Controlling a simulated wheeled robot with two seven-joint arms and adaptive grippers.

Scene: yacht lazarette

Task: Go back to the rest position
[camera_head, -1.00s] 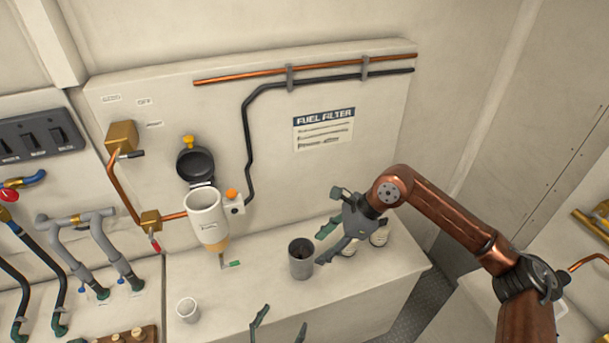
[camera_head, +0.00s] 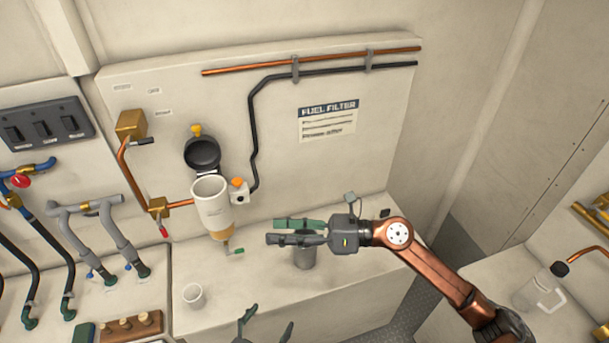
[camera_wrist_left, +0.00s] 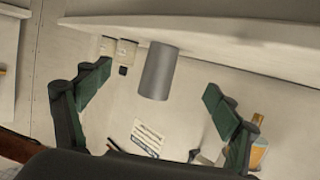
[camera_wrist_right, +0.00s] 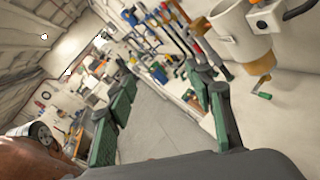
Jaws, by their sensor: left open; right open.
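My right gripper (camera_head: 274,231) is open, its fingers pointing left above the counter. In the head view it partly covers a grey cylindrical canister (camera_head: 304,260). In the right wrist view nothing is between its fingers (camera_wrist_right: 160,90). My left gripper (camera_head: 267,325) is open at the bottom edge of the head view, in front of the counter. Only its fingers show there. In the left wrist view the grey canister (camera_wrist_left: 157,73) appears beyond its spread fingers, apart from them.
The white filter housing (camera_head: 212,205) with its black lid (camera_head: 202,153) open is on the panel. A white cup (camera_head: 193,296) stands on the counter (camera_head: 245,278). A wooden block with pegs (camera_head: 130,326) is at lower left. A clear bottle (camera_head: 541,287) is at the right.

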